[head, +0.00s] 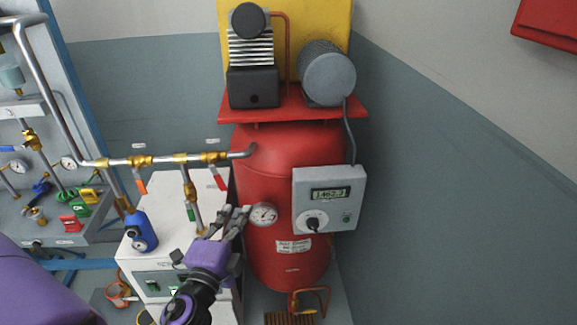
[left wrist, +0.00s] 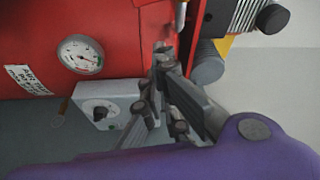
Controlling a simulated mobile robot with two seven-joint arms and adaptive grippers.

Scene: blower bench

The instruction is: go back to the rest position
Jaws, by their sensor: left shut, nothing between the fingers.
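My left gripper (head: 236,212), with grey fingers on a purple wrist, is in front of the red tank (head: 290,258), just left of the round pressure gauge (head: 264,214). It is shut with nothing in it. I cannot tell whether the fingertips touch the tank. My right gripper is not in view.
The grey control box (head: 329,200) with a display and knob is right of the gauge. A pipe with brass valves (head: 140,161) crosses above a white cabinet (head: 172,238). A blue canister (head: 140,231) stands left of my gripper.

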